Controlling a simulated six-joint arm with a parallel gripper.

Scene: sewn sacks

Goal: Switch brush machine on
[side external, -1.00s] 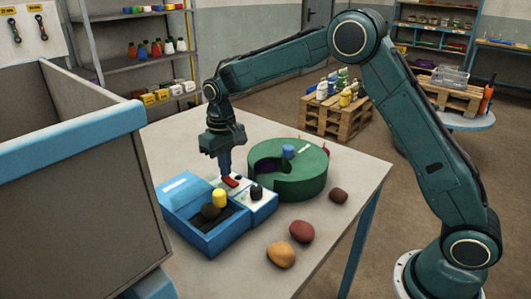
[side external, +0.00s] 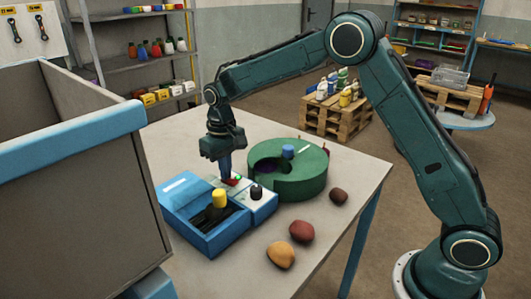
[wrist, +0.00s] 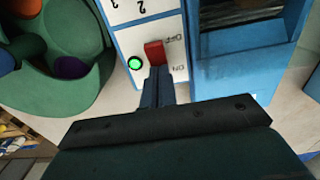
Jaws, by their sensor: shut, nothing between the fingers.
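The brush machine is a blue box (side external: 207,243) on the table, with a white panel beside its open bay. Dark brush bristles (side external: 209,217) show in the bay below a yellow cylinder (side external: 219,198). The red switch (wrist: 154,52) sits on the panel between printed OFF and ON marks. A round green lamp (wrist: 135,63) beside it glows. My gripper (wrist: 156,73) is shut and empty, pointing down at the ON end of the switch, its tips at or touching it. In the side view my gripper (side external: 226,177) partly hides the switch.
A green round container (side external: 305,185) with a cut-out and blue knob stands close to the machine's right. A black dial knob (side external: 256,192) is on the panel. Several stone-like lumps (side external: 281,255) lie at the front right. A large grey bin (side external: 80,200) stands at left.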

